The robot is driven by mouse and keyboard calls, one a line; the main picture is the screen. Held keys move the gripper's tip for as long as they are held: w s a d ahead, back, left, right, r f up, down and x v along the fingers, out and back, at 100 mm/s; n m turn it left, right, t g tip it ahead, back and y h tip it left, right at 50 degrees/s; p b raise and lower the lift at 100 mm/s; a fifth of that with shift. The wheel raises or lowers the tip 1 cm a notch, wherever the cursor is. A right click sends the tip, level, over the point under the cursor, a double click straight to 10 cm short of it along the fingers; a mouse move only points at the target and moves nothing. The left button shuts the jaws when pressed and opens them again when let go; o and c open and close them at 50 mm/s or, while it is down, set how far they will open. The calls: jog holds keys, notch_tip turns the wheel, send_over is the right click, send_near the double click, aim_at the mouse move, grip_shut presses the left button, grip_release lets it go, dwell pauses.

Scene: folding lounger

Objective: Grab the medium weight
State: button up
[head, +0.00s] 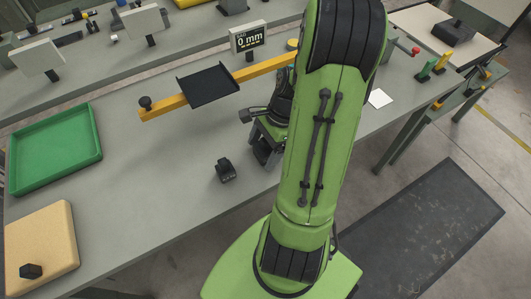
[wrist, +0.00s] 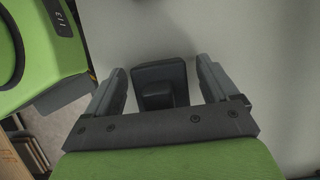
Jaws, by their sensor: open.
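Several dark weights are in view, and I read no size marks on them. In the wrist view, a dark block-shaped weight (wrist: 160,82) with a raised grip lies between the two fingers of my gripper (wrist: 160,88). The gripper is open, with a gap on both sides of the weight. In the head view, my gripper (head: 262,138) is over the grey table, partly hidden by my arm. A small black weight (head: 226,171) stands on the table just left of and in front of it. I cannot tell whether both views show the same weight.
A yellow balance beam (head: 268,68) with a black pan (head: 208,86) stands behind my gripper, with a "0 mm" display (head: 249,38). A green tray (head: 52,150) and a tan pad (head: 40,240) with a dark weight (head: 31,271) are at left. The grey table (head: 150,190) is clear between.

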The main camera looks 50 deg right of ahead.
jog(key=shift+r, duration=0.1)
grip_shut()
dwell(0.4)
jog(key=shift+r, duration=0.1)
